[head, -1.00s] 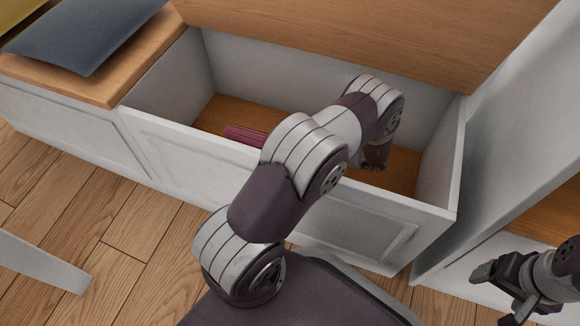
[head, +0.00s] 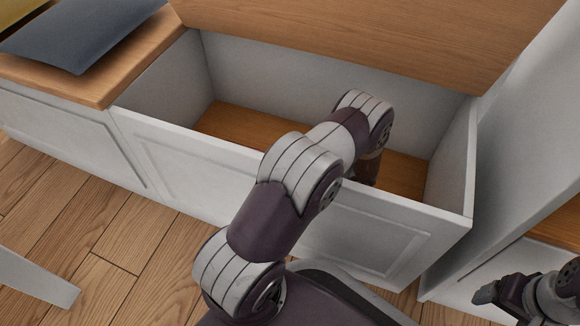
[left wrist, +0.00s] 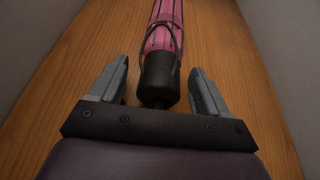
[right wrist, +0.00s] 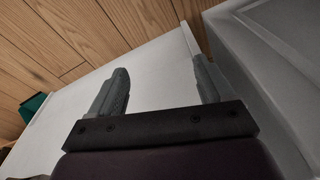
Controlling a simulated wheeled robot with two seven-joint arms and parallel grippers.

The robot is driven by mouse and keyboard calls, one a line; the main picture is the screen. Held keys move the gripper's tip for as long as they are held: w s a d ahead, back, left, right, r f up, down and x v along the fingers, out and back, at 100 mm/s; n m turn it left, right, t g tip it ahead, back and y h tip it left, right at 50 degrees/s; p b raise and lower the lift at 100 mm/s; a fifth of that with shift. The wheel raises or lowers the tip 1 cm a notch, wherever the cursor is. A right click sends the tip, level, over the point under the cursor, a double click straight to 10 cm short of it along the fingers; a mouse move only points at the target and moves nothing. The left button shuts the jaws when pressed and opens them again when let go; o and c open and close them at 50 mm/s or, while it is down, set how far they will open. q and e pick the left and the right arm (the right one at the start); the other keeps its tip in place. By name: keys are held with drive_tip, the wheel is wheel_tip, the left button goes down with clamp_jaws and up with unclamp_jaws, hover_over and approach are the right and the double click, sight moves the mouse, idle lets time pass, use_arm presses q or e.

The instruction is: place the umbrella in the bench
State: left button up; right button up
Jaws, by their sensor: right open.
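The open bench (head: 215,165) is a white box with a wooden floor and a raised wooden lid. My left arm reaches down into it. The left gripper (left wrist: 159,84) is inside, hidden behind my arm in the head view. In the left wrist view, the pink umbrella (left wrist: 163,30) lies on the wooden floor, its black handle (left wrist: 158,80) between the open fingers with a gap on each side. The umbrella is hidden in the head view. My right gripper (right wrist: 158,75) is open and empty; it also shows at the lower right of the head view (head: 485,290).
A dark blue cushion (head: 80,40) lies on the closed wooden bench top (head: 125,70) at the left. A white panel (head: 535,110) stands right of the bench. A white leg (head: 35,280) is at lower left. Wooden floor (head: 130,240) is clear in front.

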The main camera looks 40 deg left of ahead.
use_arm(q)
drive_tip(key=shift+r, duration=0.1)
drive_tip(key=p+v, duration=0.2)
drive_tip(key=r+p+v, duration=0.1)
drive_tip(key=v, duration=0.1)
drive_tip(key=shift+w+d+p, duration=0.1)
drive_tip(key=shift+d+p, duration=0.05)
drive_tip(key=shift+p, duration=0.25)
drive_tip(key=p+v, duration=0.1)
drive_tip(key=v, duration=0.2)
drive_tip(key=p+v, duration=0.2)
drive_tip(key=v, duration=0.1)
drive_tip(key=shift+w+d, duration=0.15)
drive_tip(key=shift+d, duration=0.3)
drive_tip(key=shift+w+d, duration=0.1)
drive_tip(key=shift+d, duration=0.2)
drive_tip(key=shift+f, duration=0.1)
drive_tip(key=shift+c, duration=0.3)
